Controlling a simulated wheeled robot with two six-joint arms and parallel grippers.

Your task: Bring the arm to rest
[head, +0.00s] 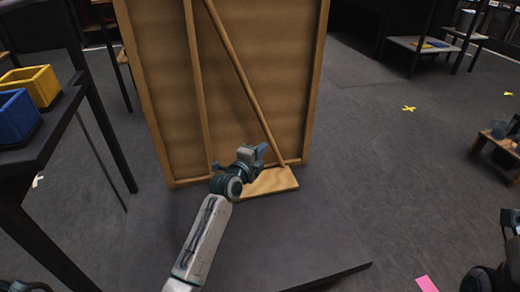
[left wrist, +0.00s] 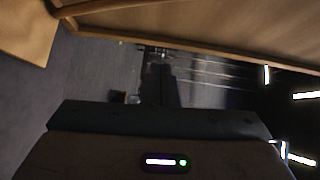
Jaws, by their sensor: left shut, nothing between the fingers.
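My left arm comes up from the bottom of the head view, and its left gripper (head: 262,152) is in front of the wooden panel (head: 165,80). The gripper is shut and holds nothing. It appears just above the panel's wooden foot (head: 272,183); I cannot tell whether they touch. In the left wrist view, wooden boards (left wrist: 200,20) cross the top, and a dark housing with a small light fills the bottom. No buttons show.
A dark table (head: 62,108) at the left holds a yellow bin (head: 40,82) and a blue bin (head: 14,118). A dark low platform (head: 290,255) lies below the panel. A small wooden stand (head: 492,150) is at the right. The grey floor right of the panel is mostly clear.

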